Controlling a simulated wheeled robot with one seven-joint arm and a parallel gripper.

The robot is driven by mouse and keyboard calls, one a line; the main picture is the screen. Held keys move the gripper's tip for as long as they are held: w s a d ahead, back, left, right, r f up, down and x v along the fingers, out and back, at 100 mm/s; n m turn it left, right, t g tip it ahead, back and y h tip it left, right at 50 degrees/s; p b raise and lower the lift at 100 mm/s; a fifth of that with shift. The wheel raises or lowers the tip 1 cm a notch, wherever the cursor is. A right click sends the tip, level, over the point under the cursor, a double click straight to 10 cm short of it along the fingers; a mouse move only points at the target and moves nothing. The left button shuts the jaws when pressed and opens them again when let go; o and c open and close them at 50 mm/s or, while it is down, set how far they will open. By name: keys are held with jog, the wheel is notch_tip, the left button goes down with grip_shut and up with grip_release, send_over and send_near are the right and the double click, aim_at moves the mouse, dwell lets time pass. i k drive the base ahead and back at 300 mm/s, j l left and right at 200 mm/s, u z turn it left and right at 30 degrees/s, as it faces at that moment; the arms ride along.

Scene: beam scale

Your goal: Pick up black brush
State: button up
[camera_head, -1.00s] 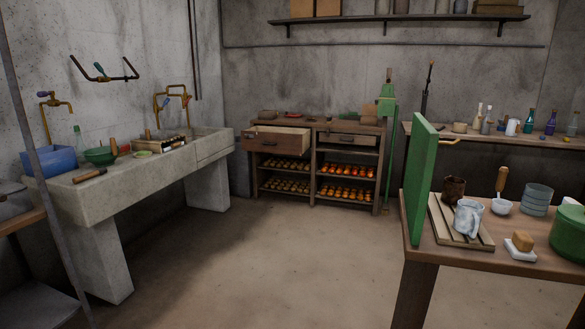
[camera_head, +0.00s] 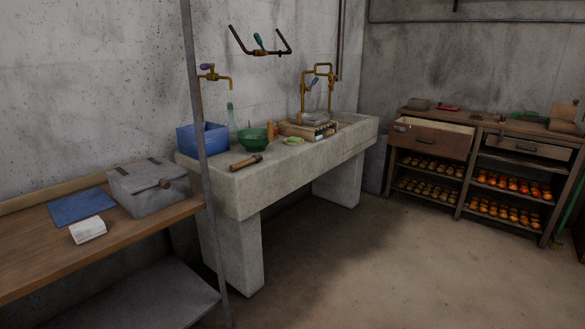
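A dark, elongated object with a brown end (camera_head: 246,162) lies flat on the near rim of the concrete sink (camera_head: 262,190). It may be the black brush, but it is too small to tell for sure. It lies in front of a green bowl (camera_head: 253,137) and a blue bin (camera_head: 203,138), apart from both. My gripper is not in view.
A thin metal post (camera_head: 199,150) stands before the sink. A shelf unit (camera_head: 469,185) has an open drawer (camera_head: 431,141). Floor at right is clear.

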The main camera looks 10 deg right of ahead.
aim_at(503, 119)
jog(key=i+z, duration=0.25)
jog(key=i, duration=0.35)
jog(key=i+j+z, duration=0.2)
jog(key=i, duration=0.4)
jog(key=i+j+z, duration=0.1)
jog(key=i+z, duration=0.15)
jog(key=i, duration=0.4)
jog(key=i+l+z, duration=0.1)
jog(key=i, duration=0.85)
jog(key=i+l+z, duration=0.1)
jog(key=i, duration=0.85)
jog(key=i+l, duration=0.25)
jog(key=l, duration=0.2)
jog(key=i+l+z, duration=0.1)
jog(key=i+l, duration=0.15)
jog(key=l, duration=0.15)
jog(key=i+l, duration=0.25)
jog(key=l, duration=0.2)
jog(key=i+l+z, duration=0.1)
jog(key=i+l, duration=0.15)
jog(key=l, duration=0.15)
jog(key=i+j+z, duration=0.25)
jog(key=j+z, duration=0.25)
jog(key=i+j, duration=0.2)
jog(key=i, duration=0.3)
